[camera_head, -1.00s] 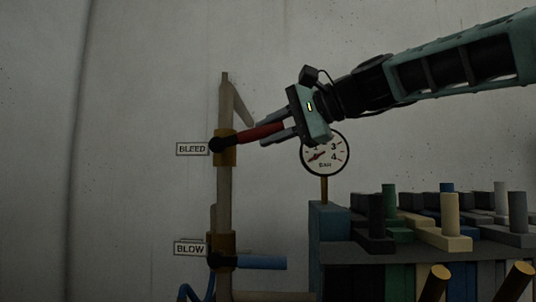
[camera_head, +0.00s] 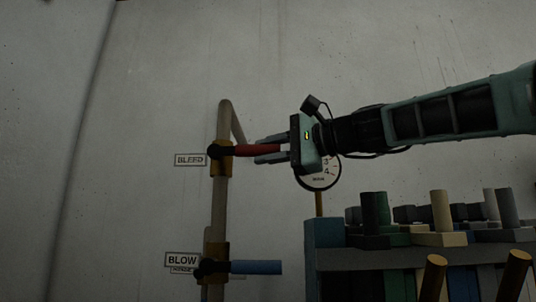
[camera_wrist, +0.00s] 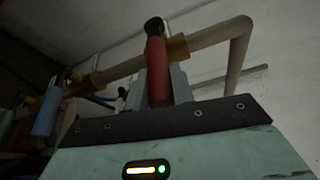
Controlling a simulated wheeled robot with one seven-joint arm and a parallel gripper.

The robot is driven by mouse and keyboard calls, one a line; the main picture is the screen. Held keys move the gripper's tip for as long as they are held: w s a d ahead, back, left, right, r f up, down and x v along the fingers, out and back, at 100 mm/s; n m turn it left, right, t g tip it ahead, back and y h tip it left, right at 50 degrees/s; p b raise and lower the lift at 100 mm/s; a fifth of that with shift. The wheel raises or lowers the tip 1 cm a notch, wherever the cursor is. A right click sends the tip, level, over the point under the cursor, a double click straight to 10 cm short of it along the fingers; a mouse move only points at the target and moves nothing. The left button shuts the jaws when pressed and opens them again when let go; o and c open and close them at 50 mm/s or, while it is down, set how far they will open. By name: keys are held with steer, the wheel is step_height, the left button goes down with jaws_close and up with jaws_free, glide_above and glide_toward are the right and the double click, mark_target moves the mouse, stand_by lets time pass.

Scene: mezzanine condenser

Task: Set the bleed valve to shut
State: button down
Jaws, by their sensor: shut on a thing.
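The bleed valve (camera_head: 221,159) is a brass body on the upright pipe, beside the BLEED label (camera_head: 190,160). Its red handle (camera_head: 257,150) points right from the black hub, about level and across the pipe. My gripper (camera_head: 271,149) is shut on the outer part of this handle, coming from the right. In the wrist view the red handle (camera_wrist: 157,72) lies between the two grey fingers, with its hub beyond them. The handle's outer end is hidden by the fingers.
Below, the blow valve's blue handle (camera_head: 257,267) also points right, beside the BLOW label (camera_head: 182,261). A gauge (camera_head: 318,180) is partly hidden behind my gripper. The wall at upper left is clear.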

steer(key=shift+f, duration=0.1)
steer(key=c, duration=1.2)
jaws_free()
steer(key=shift+d, duration=0.1)
steer(key=v, duration=1.7)
steer(key=shift+b, duration=0.3)
